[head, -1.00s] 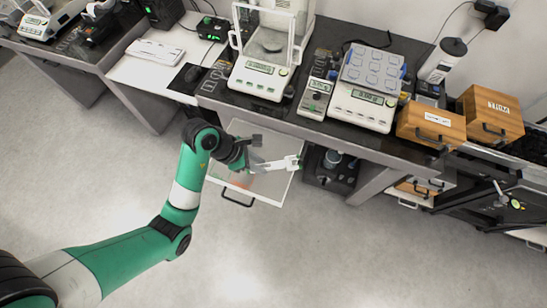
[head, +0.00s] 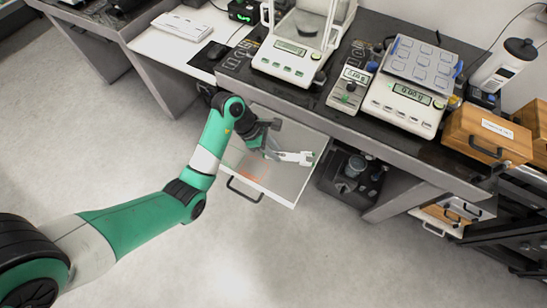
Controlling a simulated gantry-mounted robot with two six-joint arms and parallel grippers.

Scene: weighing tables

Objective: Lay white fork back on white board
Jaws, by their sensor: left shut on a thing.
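My left gripper (head: 268,146) is over the open drawer under the dark weighing table. It is shut on a slim white thing (head: 294,157), which I take to be the white fork. The fork points right, towards the drawer's right wall, with a small green spot near its far end. I cannot tell whether it touches the drawer floor. I cannot make out a separate white board; the pale drawer (head: 285,187) has a faint reddish patch on its floor. My right gripper is not in view.
The dark table (head: 330,112) overhangs the drawer's back. On it stand a glass-shielded balance (head: 285,62), a small meter (head: 349,88) and a flat balance (head: 403,104). Wooden boxes (head: 486,137) stand at the right. The floor before the drawer is clear.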

